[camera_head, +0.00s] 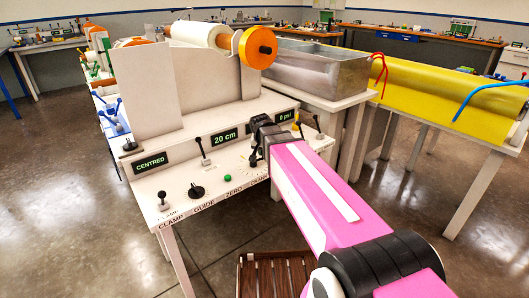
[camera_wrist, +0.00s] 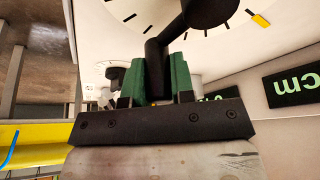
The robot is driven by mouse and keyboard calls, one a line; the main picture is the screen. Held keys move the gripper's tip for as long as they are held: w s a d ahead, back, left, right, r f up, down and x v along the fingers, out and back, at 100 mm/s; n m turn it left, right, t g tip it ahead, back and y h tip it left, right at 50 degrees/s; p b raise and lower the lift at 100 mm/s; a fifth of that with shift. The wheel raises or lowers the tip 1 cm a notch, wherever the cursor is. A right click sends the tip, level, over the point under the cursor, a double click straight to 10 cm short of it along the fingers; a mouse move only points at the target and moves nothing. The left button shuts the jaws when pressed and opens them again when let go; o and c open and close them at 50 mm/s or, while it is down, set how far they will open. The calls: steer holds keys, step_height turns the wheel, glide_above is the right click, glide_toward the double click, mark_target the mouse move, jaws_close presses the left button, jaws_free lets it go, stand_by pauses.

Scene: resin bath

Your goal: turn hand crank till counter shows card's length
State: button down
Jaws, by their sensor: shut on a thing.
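The hand crank has a black arm (camera_wrist: 205,12) over a white dial (camera_wrist: 125,10) with black ticks and one yellow mark. My gripper (camera_wrist: 158,70) has green fingers on both sides of the crank's upright black handle (camera_wrist: 153,62) and is shut on it. In the head view my arm hides most of the crank. The counter (camera_head: 225,136) reads 20 cm in green. Part of it shows upside down in the wrist view (camera_wrist: 295,86). I cannot make out a card with a length in either view.
The white panel also bears a CENTRED display (camera_head: 150,163), a 0 psi display (camera_head: 286,116), a black knob (camera_head: 196,191), a green button (camera_head: 228,178) and several levers. Behind are an orange-flanged roll (camera_head: 258,47), a metal bath (camera_head: 315,70) and a yellow trough (camera_head: 430,92). A slatted wooden thing (camera_head: 275,275) stands below.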

steer(key=c, duration=1)
jaws_free()
steer(key=shift+o, duration=0.2)
steer(key=v, duration=1)
steer(key=shift+r, duration=0.4)
steer(key=shift+s, duration=0.1)
